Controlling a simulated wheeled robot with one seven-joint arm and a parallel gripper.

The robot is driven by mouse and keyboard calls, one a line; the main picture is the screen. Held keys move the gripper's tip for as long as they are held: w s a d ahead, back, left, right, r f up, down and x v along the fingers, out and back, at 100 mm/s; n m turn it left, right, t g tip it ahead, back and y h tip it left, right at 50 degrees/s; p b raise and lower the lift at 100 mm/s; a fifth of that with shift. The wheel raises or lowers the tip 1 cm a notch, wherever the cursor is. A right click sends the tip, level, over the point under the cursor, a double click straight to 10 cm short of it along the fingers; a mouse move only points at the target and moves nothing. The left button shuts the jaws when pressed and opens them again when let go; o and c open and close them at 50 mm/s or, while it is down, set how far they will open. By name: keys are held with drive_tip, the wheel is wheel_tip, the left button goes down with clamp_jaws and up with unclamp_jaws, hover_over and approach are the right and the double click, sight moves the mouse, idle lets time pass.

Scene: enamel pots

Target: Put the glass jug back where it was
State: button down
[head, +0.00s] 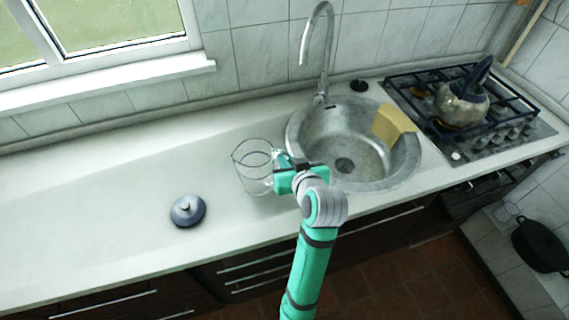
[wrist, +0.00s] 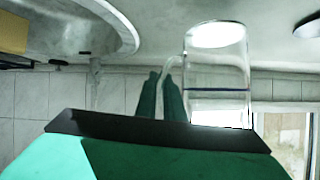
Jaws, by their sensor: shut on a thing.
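The clear glass jug (head: 252,178) is at the counter (head: 110,190) just left of the sink, looking upright and empty. My gripper (head: 284,172) comes in from its right side, at the handle. In the wrist view the picture is upside down; the two green fingers of my gripper (wrist: 162,95) are closed on the jug's handle, and the jug (wrist: 216,95) shows beside them. I cannot tell whether the jug's base touches the counter.
A round metal sink (head: 410,175) with a tall tap (head: 328,45) and a yellow cloth or sponge (head: 393,123) is to the right. A dark lid (head: 188,210) lies left of the jug. A kettle (head: 462,103) stands on the hob.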

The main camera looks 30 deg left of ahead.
drive_tip(key=shift+w+a+f, duration=0.15)
drive_tip(key=shift+a+f, duration=0.2)
drive_tip(key=shift+f, duration=0.05)
drive_tip(key=shift+w+a+f, duration=0.1)
drive_tip(key=shift+w+f, duration=0.05)
drive_tip(key=shift+f, duration=1.5)
drive_tip(key=shift+f, duration=0.1)
drive_tip(key=c, duration=1.9)
unclamp_jaws()
drive_tip(key=shift+f, duration=0.1)
drive_tip(key=shift+o, duration=0.2)
